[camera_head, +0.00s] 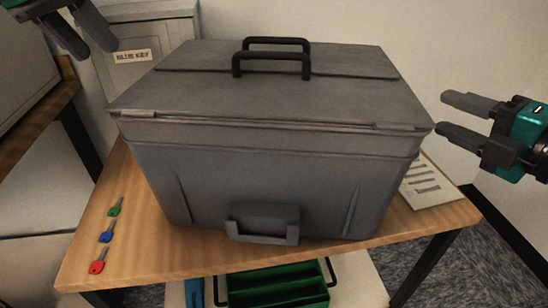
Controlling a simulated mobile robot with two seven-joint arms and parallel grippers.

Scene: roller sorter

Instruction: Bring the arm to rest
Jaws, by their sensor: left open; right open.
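My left gripper (82,30) is at the top left corner, its fingers apart and empty, above and left of the large grey box. My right gripper (458,118) is at the right edge, open and empty, with its fingers pointing left toward the box's right side. A small gap shows between its fingertips and the box lid. The rest of both arms is mostly out of view.
A closed grey box (270,175) with black handles fills the middle of a wooden table (140,250). Green (115,207), blue (106,232) and red (98,261) keys lie at left. A printed sheet (428,182) lies right. A green tray (280,288) sits below. A cabinet labelled BLUE KEY (133,57) stands behind.

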